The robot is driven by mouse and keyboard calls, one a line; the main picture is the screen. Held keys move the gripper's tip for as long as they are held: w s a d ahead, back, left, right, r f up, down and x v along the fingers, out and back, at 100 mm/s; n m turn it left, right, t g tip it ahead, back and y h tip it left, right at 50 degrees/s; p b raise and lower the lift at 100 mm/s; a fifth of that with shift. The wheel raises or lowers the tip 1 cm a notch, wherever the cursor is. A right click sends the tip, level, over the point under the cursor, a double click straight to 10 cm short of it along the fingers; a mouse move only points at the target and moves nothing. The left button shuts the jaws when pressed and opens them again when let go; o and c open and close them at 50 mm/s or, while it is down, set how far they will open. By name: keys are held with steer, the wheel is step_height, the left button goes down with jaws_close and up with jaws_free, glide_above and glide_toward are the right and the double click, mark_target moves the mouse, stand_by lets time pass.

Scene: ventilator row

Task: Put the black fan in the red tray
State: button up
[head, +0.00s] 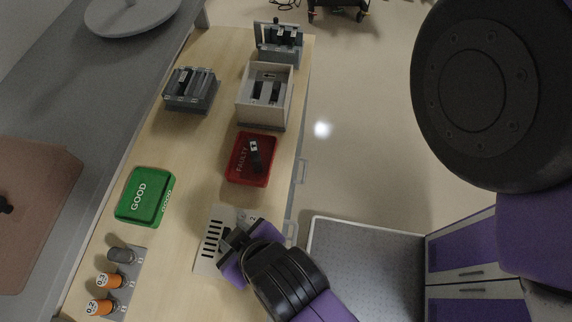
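The red tray (235,172), marked FAULTY, lies near the right edge of the wooden table. A small black object with a pale label (256,153) lies in it; it is too small to tell if it is a fan. No other clear black fan shows by itself. My gripper (230,240) is low over a light slotted plate (206,262), nearer the front than the red tray and apart from it. Its fingers are partly hidden by its own body, so I cannot tell whether they are open or hold anything.
A green tray (135,214) marked GOOD lies to the left. Behind the red tray stand a pale box (243,108) with dark parts inside, a grey rack (190,105) and another device (279,47). Bare tabletop separates the trays.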

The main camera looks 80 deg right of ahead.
steer(key=s+d+r+n+t, duration=0.1)
steer(key=s+r+n+t, duration=0.25)
steer(key=s, duration=0.45)
steer(key=s+d+r+n+t+y, duration=0.1)
steer(key=d+r+n+t+y, duration=0.1)
steer(key=d+r+t, duration=0.3)
steer(key=shift+s+r+y, duration=0.15)
steer(key=shift+r+y, duration=0.55)
steer(key=shift+y, duration=0.1)
steer(key=shift+n, duration=0.25)
